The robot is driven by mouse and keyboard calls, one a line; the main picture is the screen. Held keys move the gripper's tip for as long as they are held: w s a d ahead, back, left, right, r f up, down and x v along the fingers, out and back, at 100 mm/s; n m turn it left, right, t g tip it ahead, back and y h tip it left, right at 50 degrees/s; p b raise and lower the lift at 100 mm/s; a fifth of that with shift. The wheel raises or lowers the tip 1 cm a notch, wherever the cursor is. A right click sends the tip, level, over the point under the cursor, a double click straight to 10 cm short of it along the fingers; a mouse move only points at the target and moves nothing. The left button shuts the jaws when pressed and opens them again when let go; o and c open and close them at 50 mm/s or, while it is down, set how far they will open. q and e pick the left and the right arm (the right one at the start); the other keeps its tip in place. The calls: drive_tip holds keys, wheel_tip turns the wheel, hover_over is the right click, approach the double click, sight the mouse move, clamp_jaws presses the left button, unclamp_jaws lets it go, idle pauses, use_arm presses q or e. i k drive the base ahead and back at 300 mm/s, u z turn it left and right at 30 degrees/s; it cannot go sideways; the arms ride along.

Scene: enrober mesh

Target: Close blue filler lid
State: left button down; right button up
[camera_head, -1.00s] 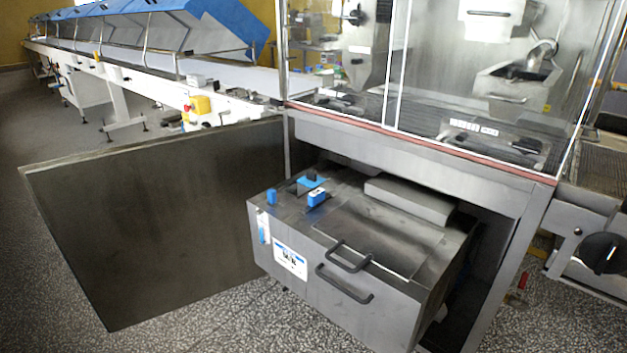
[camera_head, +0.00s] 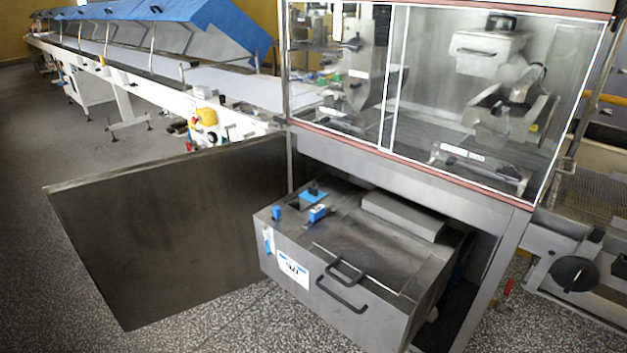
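A metal tank (camera_head: 345,300) stands pulled partly out of the machine's lower bay. Near the left back of its top is a small dark opening with a blue piece (camera_head: 313,193) at its far side, which looks like the raised blue filler lid. Two other small blue parts sit close by, a blue block (camera_head: 318,213) to the right and a blue knob (camera_head: 277,213) at the left edge. The exact tilt of the lid is too small to tell. Neither of my grippers is in view.
A large metal door (camera_head: 170,230) stands open left of the tank. Two dark handles are on the tank, one on its top panel (camera_head: 345,270) and one on its front (camera_head: 340,296). The glass-walled cabinet (camera_head: 450,100) is above. Speckled floor (camera_head: 230,325) in front is clear.

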sight(312, 195)
drive_tip(key=k, duration=0.4)
drive_tip(key=u, duration=1.75)
drive_tip(key=i, duration=2.15)
drive_tip(key=z, duration=3.1)
